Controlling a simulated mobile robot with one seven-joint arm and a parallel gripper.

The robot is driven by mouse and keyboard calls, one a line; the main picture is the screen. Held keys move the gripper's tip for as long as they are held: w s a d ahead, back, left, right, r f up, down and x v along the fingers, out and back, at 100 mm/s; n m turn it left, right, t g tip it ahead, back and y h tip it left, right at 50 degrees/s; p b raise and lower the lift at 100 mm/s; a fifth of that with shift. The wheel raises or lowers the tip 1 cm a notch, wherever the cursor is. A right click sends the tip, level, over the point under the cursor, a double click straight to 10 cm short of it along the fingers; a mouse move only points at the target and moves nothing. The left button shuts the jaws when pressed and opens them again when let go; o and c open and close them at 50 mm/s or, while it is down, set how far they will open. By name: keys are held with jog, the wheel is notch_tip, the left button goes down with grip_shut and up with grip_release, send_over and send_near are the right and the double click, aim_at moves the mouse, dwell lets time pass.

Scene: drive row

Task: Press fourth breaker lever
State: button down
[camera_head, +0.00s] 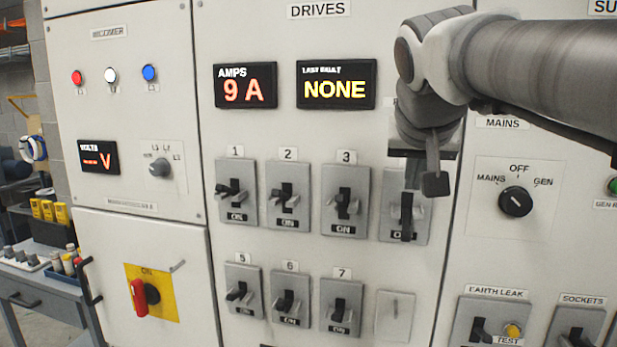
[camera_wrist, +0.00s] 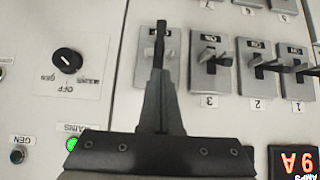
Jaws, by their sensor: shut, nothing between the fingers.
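The fourth breaker (camera_head: 422,222) is a grey plate at the right end of the upper row, right of the third breaker (camera_head: 345,205). My gripper (camera_head: 406,234) comes down from the upper right, in front of the fourth breaker. Its fingers are shut and empty, with the dark tips low over the plate near the ON label. The upside-down wrist view also shows my gripper (camera_wrist: 160,28) over the fourth breaker (camera_wrist: 144,72). The dark fingers overlap the dark lever, so I cannot tell its position or whether they touch. My arm hides the number above it.
Breakers 1 (camera_head: 236,192) and 2 (camera_head: 288,195) stand to the left, with breakers 5, 6 and 7 (camera_head: 341,308) below. A blank plate (camera_head: 395,318) lies under the fourth breaker. The MAINS selector (camera_head: 515,201) is to the right.

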jog(key=s+a+r, duration=0.2)
jog(key=s, duration=0.5)
jog(key=shift+s+a+r, duration=0.15)
jog(key=shift+r, duration=0.2)
